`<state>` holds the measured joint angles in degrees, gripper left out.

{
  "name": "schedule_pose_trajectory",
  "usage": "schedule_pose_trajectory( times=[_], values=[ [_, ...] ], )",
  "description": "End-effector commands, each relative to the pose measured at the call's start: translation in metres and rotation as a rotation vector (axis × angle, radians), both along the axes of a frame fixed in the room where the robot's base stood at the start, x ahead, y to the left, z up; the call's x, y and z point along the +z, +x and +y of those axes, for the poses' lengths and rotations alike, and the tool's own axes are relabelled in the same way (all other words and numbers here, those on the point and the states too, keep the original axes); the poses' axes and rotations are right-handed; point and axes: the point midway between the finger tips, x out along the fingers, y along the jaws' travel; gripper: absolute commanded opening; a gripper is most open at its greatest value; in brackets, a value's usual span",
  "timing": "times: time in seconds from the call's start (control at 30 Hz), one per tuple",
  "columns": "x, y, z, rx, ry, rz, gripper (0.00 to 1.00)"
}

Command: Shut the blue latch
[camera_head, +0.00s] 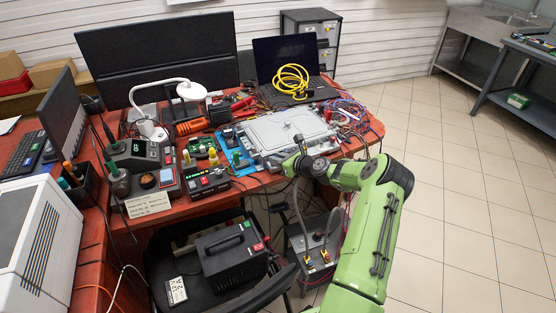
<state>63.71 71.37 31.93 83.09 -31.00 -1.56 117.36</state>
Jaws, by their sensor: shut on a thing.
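A grey metal case (288,129) with a flat lid lies on the red workbench. Its right-front corner is partly hidden by my arm. I cannot make out a blue latch on it for sure; the latch may be too small or hidden behind my gripper. My gripper (298,143) is at the front edge of the case, at the end of my green arm. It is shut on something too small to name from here. A blue mat or tray (223,152) shows at the left side of the case.
A laptop with a coiled yellow cable (291,80) stands behind the case. Tangled wires (346,112) lie to its right. Instruments and a black meter box (206,181) crowd the left. A chair holding a black power unit (231,257) stands in front. Tiled floor is free at right.

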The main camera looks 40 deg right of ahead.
Motion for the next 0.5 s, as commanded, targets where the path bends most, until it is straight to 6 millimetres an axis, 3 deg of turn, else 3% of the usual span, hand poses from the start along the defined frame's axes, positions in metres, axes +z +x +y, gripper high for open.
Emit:
schedule_pose_trajectory(
  times=[0.03,0.07,0.13,0.37,0.5],
  values=[
    [0.000,0.000,0.000,-0.001,-0.001,0.000,0.00],
    [0.000,0.000,0.000,-0.001,-0.001,0.001,0.22],
    [0.000,0.000,0.000,-0.001,-0.001,0.001,0.32],
    [0.000,0.000,0.000,-0.001,-0.001,0.001,0.32],
    [0.006,-0.012,-0.004,-0.004,-0.001,0.002,0.32]
  ],
)
